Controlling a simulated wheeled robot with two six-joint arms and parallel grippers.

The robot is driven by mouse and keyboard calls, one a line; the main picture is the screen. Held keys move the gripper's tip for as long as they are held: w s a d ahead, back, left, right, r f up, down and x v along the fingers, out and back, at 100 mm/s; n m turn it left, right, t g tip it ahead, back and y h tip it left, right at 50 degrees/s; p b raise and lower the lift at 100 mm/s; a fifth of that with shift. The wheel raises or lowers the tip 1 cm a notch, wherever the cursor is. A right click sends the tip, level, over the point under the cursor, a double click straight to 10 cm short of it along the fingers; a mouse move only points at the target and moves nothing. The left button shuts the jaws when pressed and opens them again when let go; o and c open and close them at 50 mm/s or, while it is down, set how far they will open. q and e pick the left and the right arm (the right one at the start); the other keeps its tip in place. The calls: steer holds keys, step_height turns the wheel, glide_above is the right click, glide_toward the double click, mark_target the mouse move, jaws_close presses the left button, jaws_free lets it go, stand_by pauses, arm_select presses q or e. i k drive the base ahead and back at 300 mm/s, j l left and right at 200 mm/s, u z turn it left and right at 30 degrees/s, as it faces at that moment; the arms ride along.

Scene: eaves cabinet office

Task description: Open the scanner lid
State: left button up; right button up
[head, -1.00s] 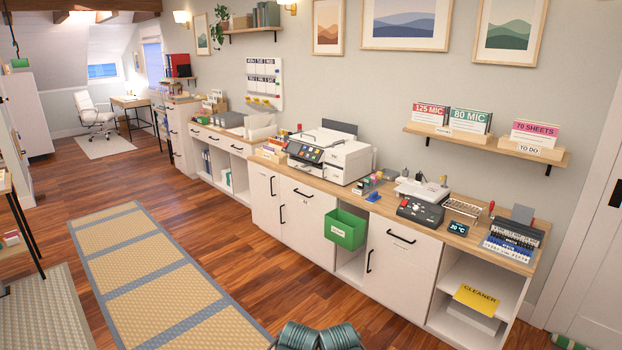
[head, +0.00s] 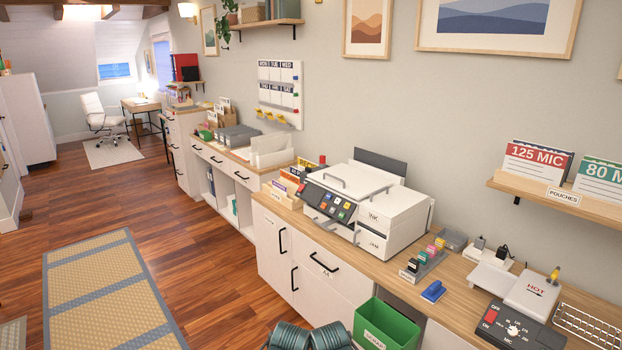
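A white printer-scanner (head: 355,208) stands on the wooden counter in the head view, right of the middle. Its flat scanner lid (head: 360,181) lies on top and looks shut, with a grey handle at its front left edge. A control panel (head: 328,202) with coloured buttons faces front left. Drawers marked INK and JAM are on its right side.
The counter (head: 400,285) runs along the wall. A laminator (head: 505,328), a stamp rack (head: 424,262) and a blue stapler-like item (head: 433,291) lie right of the printer. The floor (head: 215,275) at left is clear around a patterned rug (head: 100,290).

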mark_target(356, 184)
steer(key=i+l+u, duration=0.15)
steer(key=i+u, duration=0.25)
steer(key=i, duration=0.95)
steer(key=i+z, duration=0.2)
steer(key=i, duration=0.15)
steer(key=i+j+z, duration=0.25)
steer(key=i, duration=0.15)
steer(key=i+z, duration=0.85)
steer(key=k+l, duration=0.05)
steer(key=k, duration=0.05)
